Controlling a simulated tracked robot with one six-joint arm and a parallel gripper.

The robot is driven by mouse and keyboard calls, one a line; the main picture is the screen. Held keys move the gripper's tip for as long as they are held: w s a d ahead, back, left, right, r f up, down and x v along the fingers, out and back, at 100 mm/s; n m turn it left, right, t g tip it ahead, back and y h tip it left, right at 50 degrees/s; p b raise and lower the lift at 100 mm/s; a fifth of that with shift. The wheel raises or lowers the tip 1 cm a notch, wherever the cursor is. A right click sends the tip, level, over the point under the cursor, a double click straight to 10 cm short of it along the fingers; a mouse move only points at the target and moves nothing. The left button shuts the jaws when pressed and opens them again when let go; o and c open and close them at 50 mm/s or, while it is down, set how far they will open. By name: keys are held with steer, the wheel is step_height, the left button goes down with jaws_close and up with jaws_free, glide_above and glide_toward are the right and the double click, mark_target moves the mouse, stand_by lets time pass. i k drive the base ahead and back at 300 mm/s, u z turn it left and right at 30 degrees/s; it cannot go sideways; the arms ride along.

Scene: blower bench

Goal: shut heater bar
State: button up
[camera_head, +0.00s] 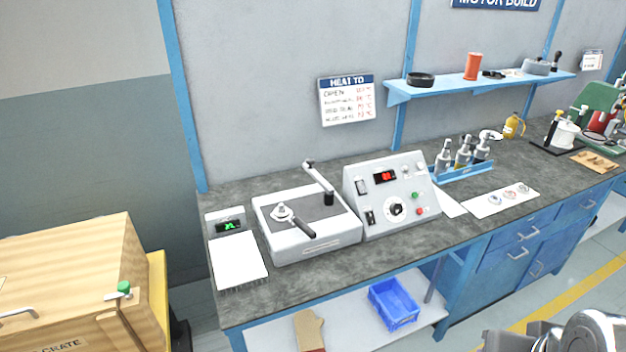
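A low white heater unit (285,246) with a dark top plate stands on the bench, left of centre. A slim light-grey bar (318,178) sits at its back right, ending in a black grip (328,198); I cannot tell whether its near end touches anything. At the front left of the top is a round metal piece (283,211) with a black handle (304,230) pointing to the front right. I cannot tell for certain which part is the heater bar. My gripper is not in view; grey parts at the bottom right look like my arm.
A control box (385,221) with a red display stands right of the heater. A small green-display meter (228,225) and white pad (239,262) lie left. A wooden crate (60,285) fills the lower left.

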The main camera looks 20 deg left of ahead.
mark_target(307, 166)
steer(key=u, duration=0.95)
steer(key=i, duration=1)
steer(key=k, duration=0.5)
steer(key=u, duration=0.4)
